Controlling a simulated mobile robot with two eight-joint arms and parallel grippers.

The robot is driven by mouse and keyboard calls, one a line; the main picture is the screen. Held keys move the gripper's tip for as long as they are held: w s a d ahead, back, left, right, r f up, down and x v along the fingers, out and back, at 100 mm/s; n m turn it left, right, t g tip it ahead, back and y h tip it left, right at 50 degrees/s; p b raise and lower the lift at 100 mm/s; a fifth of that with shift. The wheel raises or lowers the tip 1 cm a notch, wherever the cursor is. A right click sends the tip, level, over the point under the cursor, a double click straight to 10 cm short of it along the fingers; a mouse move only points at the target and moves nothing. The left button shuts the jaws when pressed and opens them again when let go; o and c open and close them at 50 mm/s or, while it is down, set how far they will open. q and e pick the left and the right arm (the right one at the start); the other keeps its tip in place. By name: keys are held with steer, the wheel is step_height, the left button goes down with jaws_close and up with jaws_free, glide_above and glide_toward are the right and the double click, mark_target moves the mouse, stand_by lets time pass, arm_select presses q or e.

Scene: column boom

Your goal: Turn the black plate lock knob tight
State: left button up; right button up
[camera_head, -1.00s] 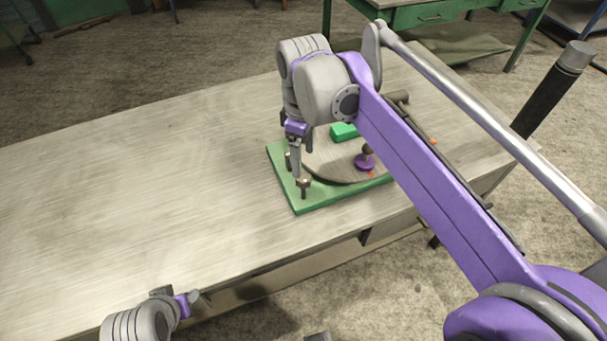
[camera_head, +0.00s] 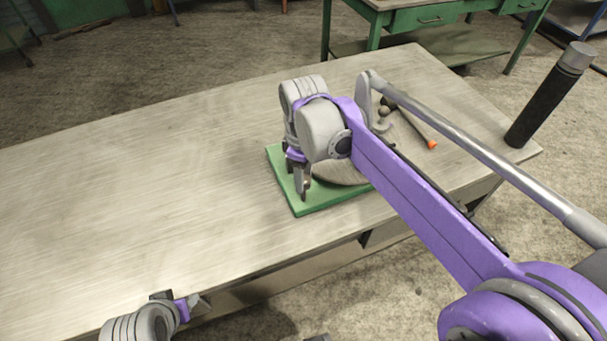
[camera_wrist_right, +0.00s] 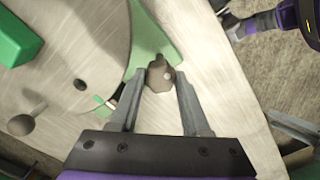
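The dark lock knob (camera_wrist_right: 160,74) stands on the green base plate (camera_wrist_right: 150,40) in the right wrist view. My right gripper (camera_wrist_right: 160,80) has one finger on each side of it, with what look like thin gaps, so the fingers seem open around it. In the head view, the right gripper (camera_head: 302,188) is low over the left front part of the green plate (camera_head: 318,203) and hides the knob. A round grey disc (camera_wrist_right: 95,50) lies on the plate, partly behind my arm. My left gripper (camera_head: 197,303) is at the table's front edge, away from the plate; its opening is unclear.
On the disc are a green block (camera_wrist_right: 18,42) and a dark ball-ended handle (camera_wrist_right: 22,124). A tool with an orange end (camera_head: 431,144) lies at the table's right. A black cylinder (camera_head: 548,98) stands at the right edge. The left of the wooden table (camera_head: 130,170) is clear.

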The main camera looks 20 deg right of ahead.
jaws_close()
steer(key=shift+m, duration=0.3)
steer(key=m, duration=0.3)
steer(key=shift+m+p, duration=0.3)
steer(key=shift+p, duration=0.1)
steer(key=m, duration=0.4)
steer(key=shift+m+p, duration=0.3)
steer(key=m, duration=0.4)
steer(key=shift+m, duration=0.3)
steer(key=m, duration=0.4)
steer(key=shift+m+p, duration=0.3)
steer(key=shift+p, duration=0.05)
